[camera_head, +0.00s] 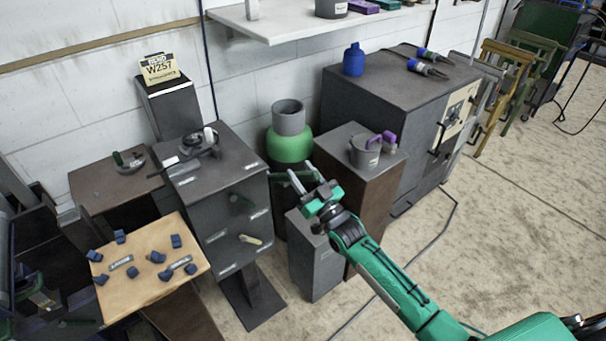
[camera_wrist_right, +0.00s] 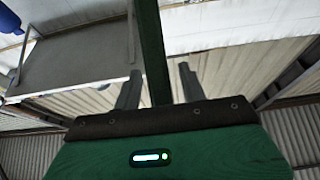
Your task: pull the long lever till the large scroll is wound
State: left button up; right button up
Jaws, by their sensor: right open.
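My right gripper (camera_head: 302,181) is open in front of the dark cabinet, to its right, beside the green tank. In the right wrist view its two grey fingers (camera_wrist_right: 158,90) stand apart, with a long dark green bar (camera_wrist_right: 149,45) running between them; I cannot tell whether they touch it. The dark cabinet (camera_head: 225,180) has labels, a dark green handle (camera_head: 241,204) and a cream handle (camera_head: 250,240) on its front. I cannot tell which part is the long lever. No large scroll can be made out. My left gripper is not in view.
A green tank (camera_head: 288,147) stands behind my right gripper. A grey pot (camera_head: 365,151) sits on a brown pedestal (camera_head: 379,190), with a grey box (camera_head: 315,262) below. A wooden board (camera_head: 140,290) with several blue blocks is at the left. Open floor lies to the right.

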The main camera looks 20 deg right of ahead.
jog(key=shift+c, duration=0.4)
grip_shut()
